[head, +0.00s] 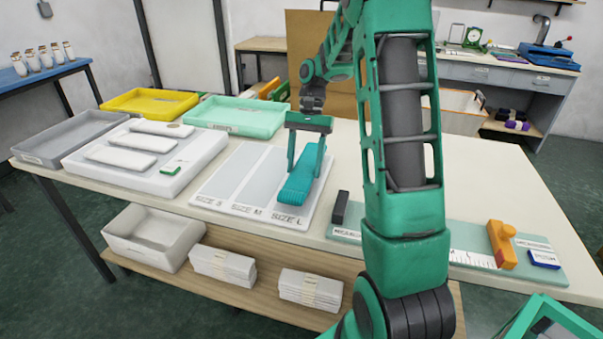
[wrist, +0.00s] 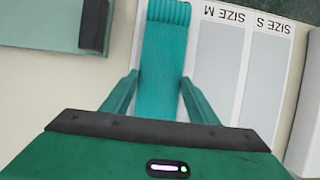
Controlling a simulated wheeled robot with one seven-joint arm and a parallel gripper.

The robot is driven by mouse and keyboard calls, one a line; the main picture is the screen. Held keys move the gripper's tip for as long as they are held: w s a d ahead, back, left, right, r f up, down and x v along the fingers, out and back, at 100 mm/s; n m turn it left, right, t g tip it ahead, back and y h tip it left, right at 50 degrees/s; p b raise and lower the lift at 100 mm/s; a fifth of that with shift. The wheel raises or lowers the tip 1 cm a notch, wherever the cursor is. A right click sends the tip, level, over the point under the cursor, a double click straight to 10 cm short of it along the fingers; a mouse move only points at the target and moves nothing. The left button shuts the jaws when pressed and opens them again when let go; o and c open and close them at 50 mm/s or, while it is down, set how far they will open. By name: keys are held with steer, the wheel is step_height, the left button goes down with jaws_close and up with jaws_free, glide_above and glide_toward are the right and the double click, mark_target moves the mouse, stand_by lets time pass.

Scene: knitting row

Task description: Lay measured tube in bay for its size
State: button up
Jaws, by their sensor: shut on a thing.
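The tube (head: 298,186) is a teal knitted piece with a ribbed end towards the front. My gripper (head: 306,165) is shut on it, with one finger along each side; the wrist view also shows the tube (wrist: 163,50) between the fingers (wrist: 160,82). The light bay board (head: 237,178) has bays marked SIZE S, SIZE M and SIZE L. The tube is over the L bay and hides most of it. The S bay (wrist: 268,70) and M bay (wrist: 220,65) are empty. I cannot tell whether the tube touches the board all along.
A measuring board (head: 465,262) with a dark block (head: 341,207) and an orange slider (head: 501,243) lies at the front right. A white tray (head: 110,175) stands left of the bays. Yellow (head: 150,103) and mint (head: 236,118) trays are behind.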

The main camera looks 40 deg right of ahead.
steer(key=shift+f, duration=1.3)
steer(key=o, duration=1.1)
steer(key=shift+f, duration=0.1)
